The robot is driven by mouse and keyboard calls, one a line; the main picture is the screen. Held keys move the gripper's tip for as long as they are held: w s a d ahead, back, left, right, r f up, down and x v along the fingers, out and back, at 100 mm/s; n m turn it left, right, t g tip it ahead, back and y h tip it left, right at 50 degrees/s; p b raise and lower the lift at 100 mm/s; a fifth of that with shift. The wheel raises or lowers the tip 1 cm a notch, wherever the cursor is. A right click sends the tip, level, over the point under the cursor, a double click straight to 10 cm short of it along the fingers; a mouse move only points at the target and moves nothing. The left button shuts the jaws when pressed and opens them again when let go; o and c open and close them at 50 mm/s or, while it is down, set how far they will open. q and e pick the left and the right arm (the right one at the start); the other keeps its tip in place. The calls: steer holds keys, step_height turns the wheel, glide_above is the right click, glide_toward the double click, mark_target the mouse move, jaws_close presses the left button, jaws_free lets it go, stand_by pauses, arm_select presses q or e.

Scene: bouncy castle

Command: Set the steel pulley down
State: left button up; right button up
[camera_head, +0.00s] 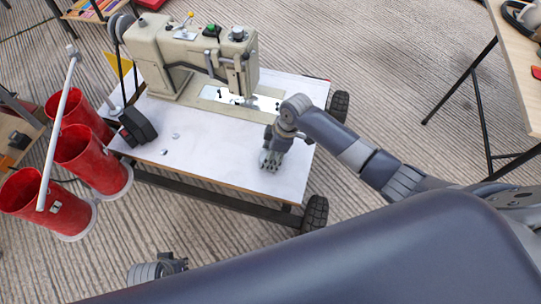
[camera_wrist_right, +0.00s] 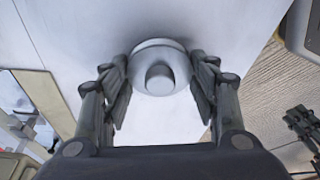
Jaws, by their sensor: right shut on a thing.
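The steel pulley (camera_wrist_right: 160,70) is a round grey disc with a short central hub. It sits between the fingers of my right gripper (camera_wrist_right: 162,74), which is shut on it. In the head view my right gripper (camera_head: 271,162) points down over the front right of the white table top (camera_head: 215,165), and the fingers mostly hide the pulley there. A soft shadow lies beside the pulley on the white surface; I cannot tell whether it touches. My left gripper (camera_head: 176,264) shows only partly at the bottom of the head view, away from the table.
A beige sewing machine (camera_head: 180,55) stands at the back of the wheeled table. A black box (camera_head: 137,127) and small bits lie at its left side. Red buckets (camera_head: 88,155) stand to the left. Bare white top lies left of my right gripper.

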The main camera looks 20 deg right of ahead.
arm_select(q)
steer(key=shift+r, duration=0.25)
arm_select(e)
steer(key=shift+f, duration=0.2)
steer(key=shift+f, duration=0.1)
steer(key=o, duration=1.2)
arm_select(q)
steer(key=shift+r, duration=0.15)
steer(key=shift+w, duration=0.1)
arm_select(e)
steer(key=shift+r, duration=0.3)
arm_select(q)
steer(key=s+f+p, duration=0.3)
steer(key=s+f, duration=0.2)
steer(key=f, duration=0.5)
steer(key=shift+a+f+g, duration=0.15)
steer(key=shift+a+g, duration=0.15)
steer(key=shift+g, duration=0.1)
arm_select(e)
steer(key=v, duration=1.1)
steer(key=shift+r, duration=0.3)
steer(key=shift+s, duration=0.1)
